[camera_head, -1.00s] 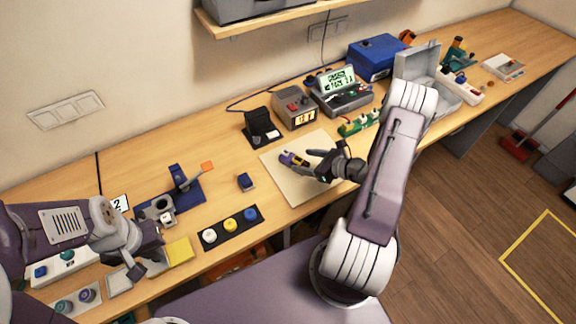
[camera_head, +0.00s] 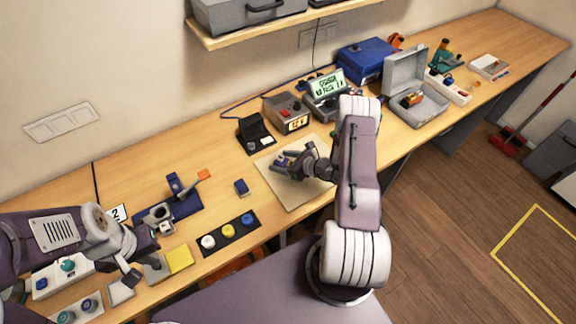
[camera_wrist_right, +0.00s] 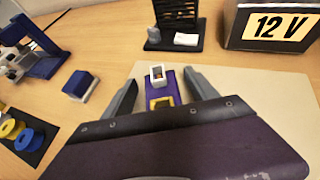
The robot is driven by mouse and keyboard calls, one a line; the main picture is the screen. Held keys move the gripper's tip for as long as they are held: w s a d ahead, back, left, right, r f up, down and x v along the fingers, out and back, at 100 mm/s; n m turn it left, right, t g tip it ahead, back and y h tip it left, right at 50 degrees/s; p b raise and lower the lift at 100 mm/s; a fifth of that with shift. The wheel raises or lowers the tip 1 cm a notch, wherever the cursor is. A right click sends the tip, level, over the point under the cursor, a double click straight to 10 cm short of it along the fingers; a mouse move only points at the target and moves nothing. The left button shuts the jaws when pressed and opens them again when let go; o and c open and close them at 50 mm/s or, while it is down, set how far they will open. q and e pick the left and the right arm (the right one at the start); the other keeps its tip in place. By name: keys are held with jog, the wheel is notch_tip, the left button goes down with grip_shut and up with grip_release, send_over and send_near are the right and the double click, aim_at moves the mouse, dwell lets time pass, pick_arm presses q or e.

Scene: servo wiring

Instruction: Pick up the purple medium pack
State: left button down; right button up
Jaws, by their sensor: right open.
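The purple pack (camera_wrist_right: 168,86) lies on the beige mat (camera_wrist_right: 255,88) in the right wrist view, with a white block at its far end and a yellow-edged mark on it. My right gripper (camera_wrist_right: 163,92) is open, with one finger on each side of the pack. In the head view the right gripper (camera_head: 287,164) is low over the mat and partly covers the pack. I cannot tell whether the fingers touch it. My left gripper (camera_head: 140,262) hangs over the left part of the bench, and its jaw state is unclear.
A blue block (camera_head: 241,187) and a strip with white, yellow and blue knobs (camera_head: 228,234) are left of the mat. A black stand (camera_head: 255,130) and the 12 V box (camera_head: 288,112) stand behind it. An open grey case (camera_head: 428,110) is further right.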

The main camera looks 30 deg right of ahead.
aim_at(283, 158)
jog(key=shift+s+d, duration=0.1)
jog(key=shift+d, duration=0.05)
jog(key=c, duration=1)
grip_shut()
jog(key=shift+r, duration=0.6)
notch_tip(283, 158, up, 3)
jog(key=shift+f+b, duration=0.1)
jog(key=shift+b, duration=0.5)
jog(key=s+d+r+b, duration=0.1)
jog(key=s+d+r, duration=0.1)
jog(key=d, duration=0.3)
jog(key=s+d+r+b, duration=0.1)
jog(key=s+d+r, duration=0.2)
jog(key=d+r, duration=0.2)
jog(key=shift+d, duration=0.25)
